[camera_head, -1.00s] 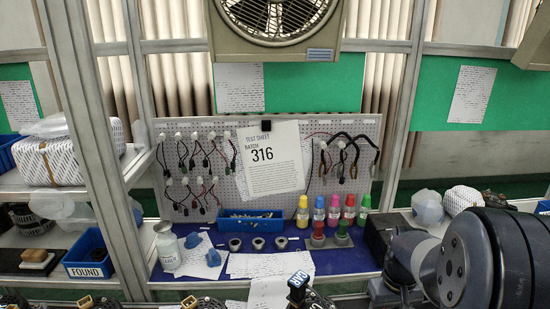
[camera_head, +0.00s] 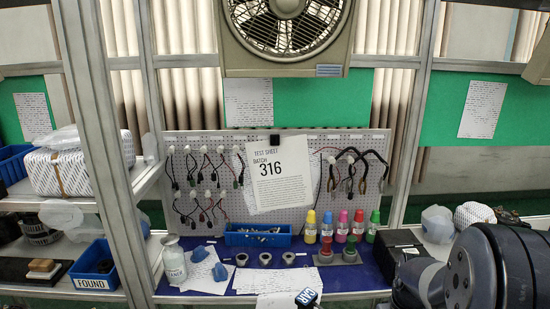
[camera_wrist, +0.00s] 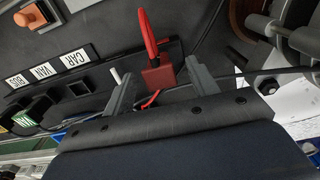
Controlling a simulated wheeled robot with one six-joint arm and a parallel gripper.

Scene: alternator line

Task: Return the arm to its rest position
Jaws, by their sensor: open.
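My gripper (camera_wrist: 160,70) shows in the wrist view with its two grey fingers apart. Between and beyond the fingertips is a red block with a red lever (camera_wrist: 154,72), on a dark panel; the fingers do not visibly hold it. I cannot tell the exact gap between the fingers and the red block. In the head view, part of my arm (camera_head: 475,275) fills the lower right corner; the gripper itself is out of that view.
The wrist view shows CAR, VAN and BUS labels (camera_wrist: 45,68), an orange knob (camera_wrist: 22,19) and a dark cable near the fingers. The head view shows a pegboard (camera_head: 225,185) with hanging leads, a blue bin (camera_head: 258,235), colored bottles (camera_head: 343,228) and a FOUND bin (camera_head: 93,280).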

